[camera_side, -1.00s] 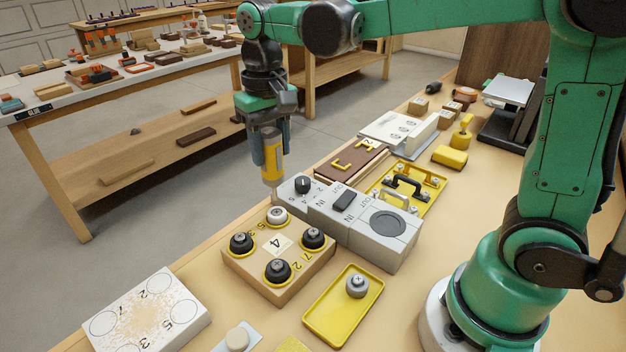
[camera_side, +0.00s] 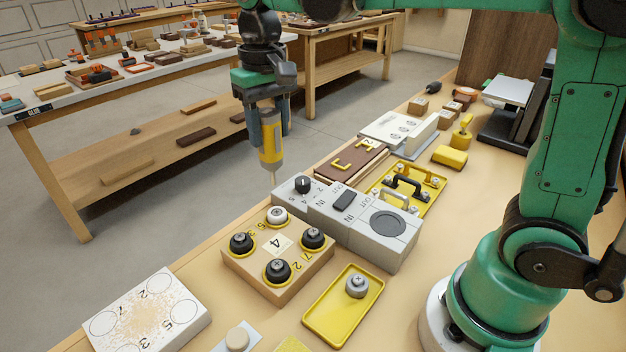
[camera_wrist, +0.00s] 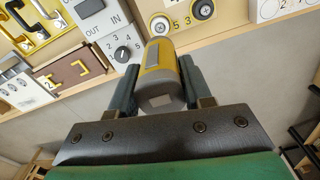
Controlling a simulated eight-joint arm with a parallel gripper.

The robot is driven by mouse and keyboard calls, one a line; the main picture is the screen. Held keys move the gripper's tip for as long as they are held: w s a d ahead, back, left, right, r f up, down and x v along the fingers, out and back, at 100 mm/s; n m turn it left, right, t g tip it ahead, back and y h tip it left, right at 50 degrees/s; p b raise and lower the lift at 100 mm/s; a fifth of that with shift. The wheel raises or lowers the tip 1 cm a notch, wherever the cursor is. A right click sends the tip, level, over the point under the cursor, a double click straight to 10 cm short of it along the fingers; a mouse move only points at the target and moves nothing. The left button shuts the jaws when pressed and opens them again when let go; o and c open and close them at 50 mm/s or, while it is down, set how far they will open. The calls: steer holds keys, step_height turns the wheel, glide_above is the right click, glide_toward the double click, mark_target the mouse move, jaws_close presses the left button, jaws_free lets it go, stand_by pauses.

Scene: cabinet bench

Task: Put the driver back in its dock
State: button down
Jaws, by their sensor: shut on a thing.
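The yellow and grey driver (camera_side: 271,142) hangs upright in my gripper (camera_side: 269,125), thin bit down. The bit is in the air, by the far left end of a grey unit (camera_side: 385,254) and above the height of the bench top. In the wrist view my gripper (camera_wrist: 157,82) is shut on the driver (camera_wrist: 158,66), one finger on each side. The grey unit has a numbered dial (camera_side: 302,185), a dark switch (camera_side: 344,201) between IN and OUT, and a dark round patch (camera_side: 388,224). I cannot tell for sure which part is the dock.
A wooden block (camera_side: 241,271) with several screws, one pale and the others dark, stands in front. A yellow tray (camera_side: 328,323) holds a grey screw. Behind the unit are a yellow handle plate (camera_side: 428,202) and a brown board (camera_side: 337,172). The bench edge lies left.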

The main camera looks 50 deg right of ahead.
steer(key=s+d+f+m, duration=0.1)
steer(key=s+d+m, duration=0.65)
steer(key=s, duration=0.85)
steer(key=shift+n, duration=0.75)
steer(key=shift+d+f, duration=0.3)
steer(key=shift+f, duration=0.6)
steer(key=shift+d+f, duration=0.25)
steer(key=shift+f, duration=0.65)
steer(key=shift+d+f, duration=0.3)
steer(key=shift+f, duration=0.6)
steer(key=shift+f, duration=2.25)
steer(key=shift+c, duration=0.3)
jaws_free()
steer(key=shift+r, duration=0.1)
